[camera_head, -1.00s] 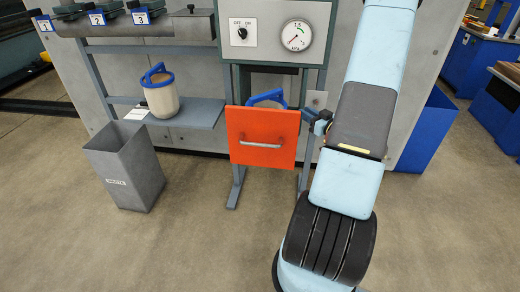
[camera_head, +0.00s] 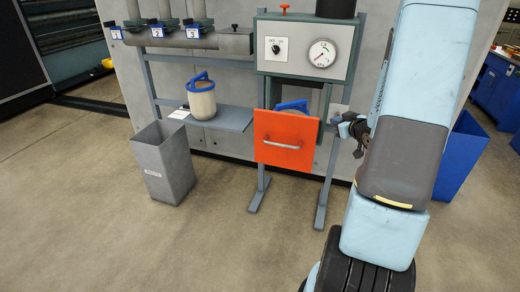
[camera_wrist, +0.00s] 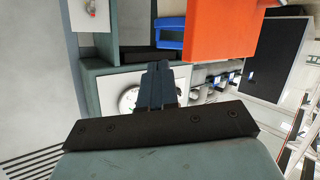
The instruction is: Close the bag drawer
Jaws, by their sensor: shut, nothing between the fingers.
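The bag drawer has an orange front (camera_head: 285,136) with a metal handle (camera_head: 281,145). It stands out from the frame under the gauge box, and a blue-handled container (camera_head: 292,105) shows behind the front. My gripper (camera_head: 341,127) is just right of the drawer front, small and partly hidden by my arm. In the wrist view, my gripper (camera_wrist: 157,68) is shut and empty, its fingertips below the orange front (camera_wrist: 215,28) and near the blue handle (camera_wrist: 170,35). Contact with the drawer cannot be told.
The gauge box (camera_head: 296,70) with dial and switch is above the drawer. A shelf (camera_head: 232,120) with a blue-handled container (camera_head: 202,100) is at left, above a grey bin (camera_head: 163,165). A blue bin (camera_head: 458,160) is right of my arm. The floor in front is clear.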

